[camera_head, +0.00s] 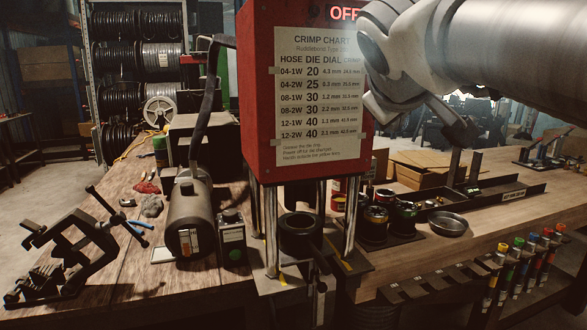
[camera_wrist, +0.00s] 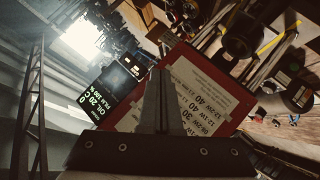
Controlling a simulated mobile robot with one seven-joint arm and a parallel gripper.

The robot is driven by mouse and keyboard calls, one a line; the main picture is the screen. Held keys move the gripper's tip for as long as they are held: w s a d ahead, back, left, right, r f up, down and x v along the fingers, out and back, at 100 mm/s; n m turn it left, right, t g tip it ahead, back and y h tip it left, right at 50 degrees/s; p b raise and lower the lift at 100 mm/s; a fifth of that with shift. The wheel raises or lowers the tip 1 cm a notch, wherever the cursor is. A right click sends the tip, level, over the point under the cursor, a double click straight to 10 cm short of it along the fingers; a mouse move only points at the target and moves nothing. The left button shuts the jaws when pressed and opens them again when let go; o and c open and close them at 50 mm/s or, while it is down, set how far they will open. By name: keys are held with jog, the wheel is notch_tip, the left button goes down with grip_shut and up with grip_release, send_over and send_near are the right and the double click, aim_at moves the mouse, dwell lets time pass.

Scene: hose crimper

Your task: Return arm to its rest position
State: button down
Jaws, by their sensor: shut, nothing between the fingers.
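My arm (camera_head: 500,55) reaches in from the upper right in the head view, its wrist in front of the right edge of the red hose crimper (camera_head: 255,100). In the wrist view my gripper (camera_wrist: 160,72) is shut and empty, its fingers pressed together. The crimper (camera_wrist: 240,122) shows tilted behind the fingers there, with its white crimp chart (camera_wrist: 200,90). The chart (camera_head: 318,95) also faces me in the head view. The lit OFF sign at the crimper's top is partly covered by my arm.
The wooden bench (camera_head: 110,265) holds a dark motor (camera_head: 188,220), a black clamp stand (camera_head: 70,245), a metal bowl (camera_head: 447,224) and several die cans. Color-capped tubes (camera_head: 517,262) hang at the front right. A dark display (camera_wrist: 120,83) is beside the crimper in the wrist view.

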jog(key=s+a+f+m+g+y+p, duration=0.1)
jog(key=s+f+m+g+y+p, duration=0.3)
jog(key=s+f, duration=1.4)
notch_tip(320, 180, down, 2)
jog(key=shift+s+a+f+m+g+p, duration=0.2)
jog(key=shift+s+m+g+p, duration=0.3)
jog(key=shift+g+p, duration=0.55)
jog(key=shift+w, duration=0.1)
